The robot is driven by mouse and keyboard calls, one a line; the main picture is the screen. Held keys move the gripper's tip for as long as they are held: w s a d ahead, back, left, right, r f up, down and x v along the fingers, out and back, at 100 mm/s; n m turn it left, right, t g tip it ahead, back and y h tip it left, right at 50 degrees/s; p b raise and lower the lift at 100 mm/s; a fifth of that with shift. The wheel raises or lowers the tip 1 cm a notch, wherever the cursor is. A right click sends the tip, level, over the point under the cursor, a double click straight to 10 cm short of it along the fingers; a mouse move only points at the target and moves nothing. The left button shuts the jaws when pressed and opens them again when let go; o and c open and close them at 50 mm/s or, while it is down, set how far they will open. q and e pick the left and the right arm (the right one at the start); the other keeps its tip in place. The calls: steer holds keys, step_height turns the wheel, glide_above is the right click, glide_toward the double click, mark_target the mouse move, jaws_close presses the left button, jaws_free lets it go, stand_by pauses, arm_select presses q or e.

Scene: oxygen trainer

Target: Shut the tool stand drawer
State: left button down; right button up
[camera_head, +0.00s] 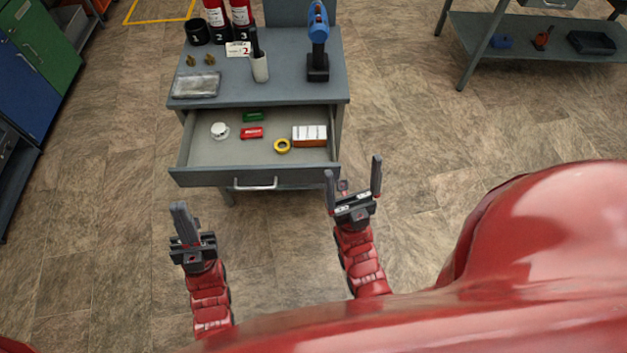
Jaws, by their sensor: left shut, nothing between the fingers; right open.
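The tool stand (285,85) is a grey table with its drawer (220,178) pulled far out toward me. The drawer has a silver handle (255,185) on its front. Inside lie a white roll, a green item, a red item (252,132), a yellow tape ring (282,146) and a white and orange box (309,135). My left gripper (180,212) is shut and empty, in front of the drawer's left part and apart from it. My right gripper (352,178) is open and empty, just beyond the drawer front's right end; I cannot tell whether it touches.
A shelf table (540,65) stands at the back right. Cabinets (40,50) line the left. Floor around the stand is free.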

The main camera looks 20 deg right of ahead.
arm_select(q)
steer(key=w+d+f+m+g+h+b, duration=0.3)
steer(key=d+f+m+g+h+b, duration=0.25)
steer(key=d+f+m+g, duration=0.5)
steer(key=w+d+f+m+g+y+b, duration=0.1)
steer(key=d+f+m+g+y+b, duration=0.2)
steer(key=f, duration=0.6)
steer(key=w+d+f+m+g+y+b, duration=0.1)
steer(key=d+f+g+y+b, duration=0.15)
steer(key=d+f, duration=0.45)
steer(key=w+d+f+m+g+y+b, duration=0.2)
steer(key=d+f+g+b, duration=0.1)
steer(key=f, duration=0.7)
steer(key=w+d+p, duration=0.1)
steer(key=w+d, duration=0.7)
steer(key=d, duration=0.1)
steer(key=shift+w+d+r+t+y, duration=0.2)
steer(key=shift+w+d+t+y, duration=0.1)
steer(key=shift+w+d+y, duration=0.1)
steer(key=shift+w, duration=0.15)
